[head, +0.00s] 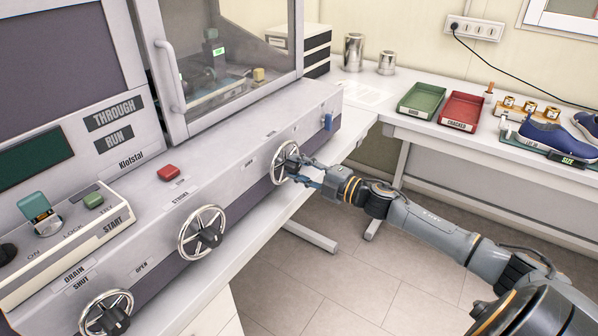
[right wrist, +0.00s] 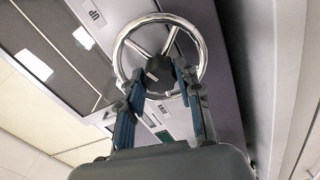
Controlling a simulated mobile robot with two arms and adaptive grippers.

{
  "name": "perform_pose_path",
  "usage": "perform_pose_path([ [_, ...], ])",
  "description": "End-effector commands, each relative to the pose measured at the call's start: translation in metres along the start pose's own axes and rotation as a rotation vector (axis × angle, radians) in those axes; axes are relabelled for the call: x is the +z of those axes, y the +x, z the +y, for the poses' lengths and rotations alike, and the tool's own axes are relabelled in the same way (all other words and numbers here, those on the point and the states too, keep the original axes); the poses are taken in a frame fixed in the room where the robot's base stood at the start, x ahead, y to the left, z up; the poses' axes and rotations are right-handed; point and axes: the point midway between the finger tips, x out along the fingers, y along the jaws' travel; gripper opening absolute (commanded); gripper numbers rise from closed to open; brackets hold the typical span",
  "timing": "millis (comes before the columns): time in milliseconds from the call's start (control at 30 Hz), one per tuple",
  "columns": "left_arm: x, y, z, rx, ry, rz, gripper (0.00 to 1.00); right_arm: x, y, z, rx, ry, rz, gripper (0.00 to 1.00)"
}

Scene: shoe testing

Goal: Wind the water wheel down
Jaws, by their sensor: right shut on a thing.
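The rightmost hand wheel (head: 273,163), a metal ring with spokes and a black hub, sits on the front face of the grey machine. I take it as the water wheel, though its name label is not readable. My right gripper (head: 298,165) reaches it from the right. In the right wrist view the fingers (right wrist: 160,74) lie on both sides of the wheel's black hub (right wrist: 158,66), shut on it inside the rim. A small label, seemingly "UP", shows upside down beside the wheel there. My left gripper is not in view.
Two similar wheels, the middle one (head: 201,231) and the lower-left one (head: 106,313), sit along the same front face. A blue part (head: 328,121) is right of the gripped wheel. A side table holds a green tray (head: 421,113), a red tray (head: 463,121) and a blue shoe (head: 547,137).

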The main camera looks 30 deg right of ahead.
Motion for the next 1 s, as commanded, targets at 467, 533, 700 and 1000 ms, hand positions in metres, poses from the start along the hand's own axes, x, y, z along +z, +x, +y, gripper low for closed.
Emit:
perform_pose_path([
  [467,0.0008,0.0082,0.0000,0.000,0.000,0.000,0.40,-0.0002,-0.0002,-0.0012,-0.002,-0.155,0.001,0.03],
  [533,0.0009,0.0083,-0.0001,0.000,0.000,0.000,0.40,-0.0002,-0.0002,-0.0012,-0.002,-0.160,0.001,0.03],
  [700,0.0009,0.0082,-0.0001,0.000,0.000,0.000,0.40,-0.0003,-0.0002,-0.0012,-0.002,-0.162,0.001,0.03],
  [1000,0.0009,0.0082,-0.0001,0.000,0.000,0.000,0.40,-0.0003,-0.0002,-0.0012,-0.002,-0.160,0.001,0.57],
])
